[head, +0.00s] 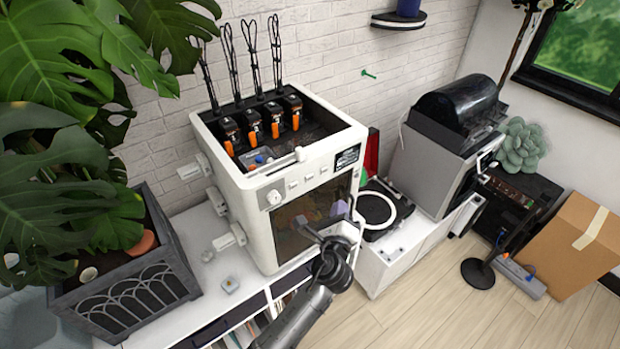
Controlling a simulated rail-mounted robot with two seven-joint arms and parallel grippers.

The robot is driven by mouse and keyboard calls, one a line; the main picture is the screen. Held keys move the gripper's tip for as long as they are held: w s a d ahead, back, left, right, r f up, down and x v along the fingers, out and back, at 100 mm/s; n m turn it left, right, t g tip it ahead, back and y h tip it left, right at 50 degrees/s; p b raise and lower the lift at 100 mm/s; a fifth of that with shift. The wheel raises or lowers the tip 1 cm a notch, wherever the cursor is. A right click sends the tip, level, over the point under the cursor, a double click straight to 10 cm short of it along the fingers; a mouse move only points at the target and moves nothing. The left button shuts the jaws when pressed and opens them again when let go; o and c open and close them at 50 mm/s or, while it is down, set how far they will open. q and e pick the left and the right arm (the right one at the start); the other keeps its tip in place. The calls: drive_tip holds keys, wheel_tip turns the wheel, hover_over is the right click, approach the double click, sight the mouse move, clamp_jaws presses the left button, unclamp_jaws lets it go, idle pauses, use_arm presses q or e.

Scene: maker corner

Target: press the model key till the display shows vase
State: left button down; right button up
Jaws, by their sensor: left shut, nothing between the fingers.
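The white 3D printer (258,232) stands on the white cabinet, its front turned to the right. Its small dark display (347,157) is at the right end of the top front strip; the writing is too small to read. A row of small pale keys (307,181) and a round knob (273,197) lie left of the display. Which one is the model key I cannot tell. My left gripper (310,228) is shut and empty, in front of the printer's dark window, below the keys and apart from them. My right gripper is out of view.
A planter (130,300) with a large leafy plant stands at the left. Black tools on thin stems (252,50) rise from the printer's back. A dark device with a white ring (377,209) is right of the printer. A cardboard box (575,245) stands on the floor.

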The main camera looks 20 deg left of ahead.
use_arm(q)
drive_tip(key=w+a, duration=0.4)
drive_tip(key=a, duration=0.3)
drive_tip(key=shift+w+a, duration=0.15)
drive_tip(key=shift+a, duration=0.2)
drive_tip(key=shift+w+a, duration=0.4)
drive_tip(key=shift+a, duration=0.3)
idle(2.9)
drive_tip(key=shift+s+d, duration=0.1)
drive_tip(key=shift+d, duration=0.05)
drive_tip(key=shift+s+d, duration=0.3)
drive_tip(key=shift+d, duration=0.25)
drive_tip(key=shift+s+d, duration=0.1)
drive_tip(key=shift+d, duration=0.05)
idle(0.3)
drive_tip(key=shift+s+d+p, duration=0.1)
drive_tip(key=shift+s+d, duration=0.3)
drive_tip(key=shift+d, duration=0.25)
drive_tip(key=shift+s+d+p, duration=0.15)
drive_tip(key=shift+s+d, duration=0.2)
drive_tip(key=shift+d, duration=0.35)
drive_tip(key=shift+s+d+p, duration=0.1)
drive_tip(key=shift+s+d, duration=0.3)
drive_tip(key=shift+d, duration=0.25)
